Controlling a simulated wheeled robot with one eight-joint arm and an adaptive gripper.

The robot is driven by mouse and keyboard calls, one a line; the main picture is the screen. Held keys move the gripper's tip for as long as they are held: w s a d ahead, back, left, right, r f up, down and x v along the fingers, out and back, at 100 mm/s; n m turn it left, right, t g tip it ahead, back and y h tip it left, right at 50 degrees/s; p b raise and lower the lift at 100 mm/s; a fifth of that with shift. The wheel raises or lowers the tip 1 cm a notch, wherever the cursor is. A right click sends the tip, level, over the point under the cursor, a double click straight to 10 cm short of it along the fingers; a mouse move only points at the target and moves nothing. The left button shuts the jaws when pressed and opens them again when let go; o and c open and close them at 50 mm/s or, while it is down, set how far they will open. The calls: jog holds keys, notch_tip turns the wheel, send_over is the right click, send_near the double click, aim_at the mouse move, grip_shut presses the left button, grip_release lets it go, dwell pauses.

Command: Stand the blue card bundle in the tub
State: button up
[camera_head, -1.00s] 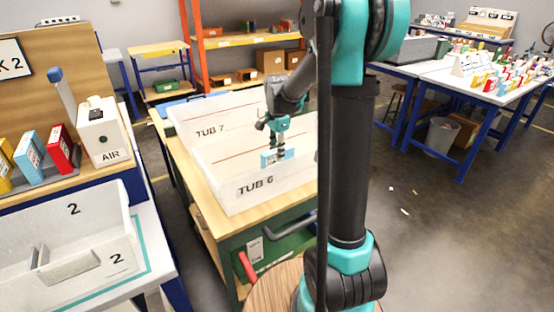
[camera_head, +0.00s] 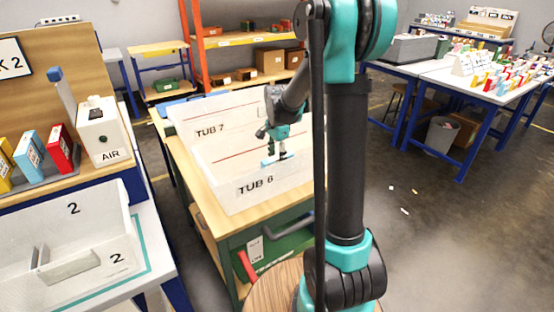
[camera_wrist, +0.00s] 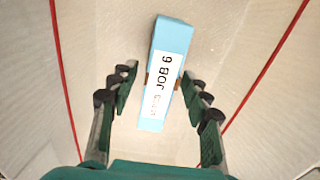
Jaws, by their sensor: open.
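The blue card bundle (camera_head: 268,162) shows in the head view as a thin blue strip inside white tub 6 (camera_head: 290,186), the front wall hiding its lower part. In the wrist view the bundle (camera_wrist: 172,38) shows a white label reading JOB 6 towards the camera. Whether it stands upright or lies tilted I cannot tell. My gripper (camera_head: 277,150) is over the tub. In the wrist view my gripper (camera_wrist: 160,74) is open, one finger on each side of the bundle, with gaps on both sides.
Tub 7 (camera_head: 210,131) stands behind tub 6 on the wooden bench top (camera_head: 188,164). A white bin marked 2 (camera_head: 100,225) and a rack with yellow, light-blue and red bundles (camera_head: 62,148) are at the left.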

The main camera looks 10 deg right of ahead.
notch_tip(320, 180, up, 12)
jog(key=shift+r, duration=0.15)
dwell(0.5)
